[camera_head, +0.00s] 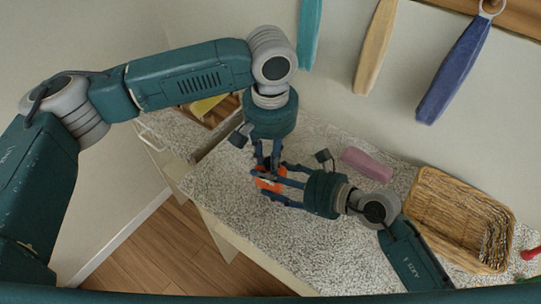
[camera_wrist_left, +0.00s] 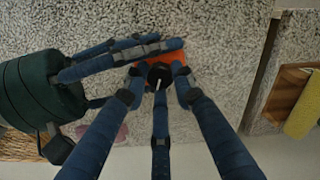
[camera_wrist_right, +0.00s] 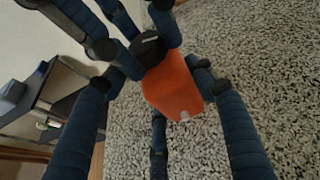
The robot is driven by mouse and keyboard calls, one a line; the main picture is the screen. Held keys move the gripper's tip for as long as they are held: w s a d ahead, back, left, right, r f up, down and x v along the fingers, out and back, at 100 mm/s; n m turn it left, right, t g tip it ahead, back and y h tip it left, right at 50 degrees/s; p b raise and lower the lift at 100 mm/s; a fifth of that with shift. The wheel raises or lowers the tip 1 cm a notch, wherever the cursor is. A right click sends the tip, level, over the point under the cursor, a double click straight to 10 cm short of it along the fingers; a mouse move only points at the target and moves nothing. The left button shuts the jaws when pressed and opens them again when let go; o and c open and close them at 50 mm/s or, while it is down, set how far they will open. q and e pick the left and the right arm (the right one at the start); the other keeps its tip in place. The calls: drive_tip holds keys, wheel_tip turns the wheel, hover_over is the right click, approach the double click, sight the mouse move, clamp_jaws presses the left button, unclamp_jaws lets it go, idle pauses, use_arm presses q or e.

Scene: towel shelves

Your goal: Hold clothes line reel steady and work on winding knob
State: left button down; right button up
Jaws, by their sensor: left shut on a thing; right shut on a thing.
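The clothes line reel is an orange body (camera_head: 268,184) on the speckled counter, mostly covered by my fingers in the head view. In the right wrist view its orange body (camera_wrist_right: 174,88) shows between the fingers, with a small pale tab at its lower end. My right gripper (camera_head: 266,188) is shut on the reel body from the right. The black winding knob (camera_wrist_left: 160,76) shows on the reel in the left wrist view. My left gripper (camera_wrist_left: 158,82) comes from above with its fingers shut around the knob. The fingers of both grippers are very close together.
A wicker basket (camera_head: 413,221) stands on the counter at the right. A pink item (camera_head: 367,164) lies behind my right gripper. Towels, including a blue one (camera_head: 455,68), hang on the wall. An open drawer (camera_head: 213,143) is at the left. The front counter is clear.

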use_arm(q)
drive_tip(key=c, duration=1.7)
unclamp_jaws()
